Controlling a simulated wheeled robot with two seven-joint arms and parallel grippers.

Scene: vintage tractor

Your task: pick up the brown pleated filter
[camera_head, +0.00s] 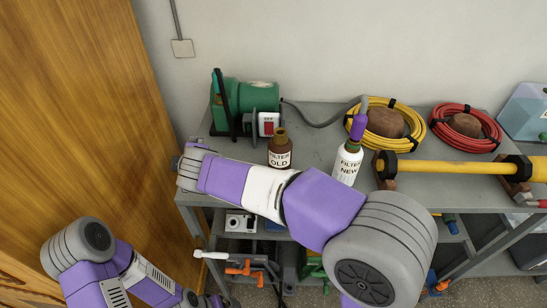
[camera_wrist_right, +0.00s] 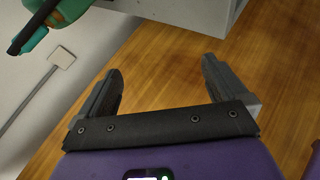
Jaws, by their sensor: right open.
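A brown cylinder lettered FILTER OLD (camera_head: 281,151), with a narrower top, stands upright on the grey bench (camera_head: 320,120). My right forearm passes just in front of its base; pleats cannot be made out. My right arm reaches leftward across the bench's front edge. Its gripper (camera_wrist_right: 162,68) is open and empty in the wrist view, in front of wooden panelling, with no filter between its fingers. My left arm hangs low at the left, and its gripper is not visible.
A green machine (camera_head: 246,96) with a red switch stands behind the brown cylinder. Yellow (camera_head: 415,121) and red (camera_head: 492,134) coils and a yellow bar (camera_head: 450,167) fill the bench's right. A wooden panel (camera_head: 90,90) borders the left. Tools lie on the lower shelf.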

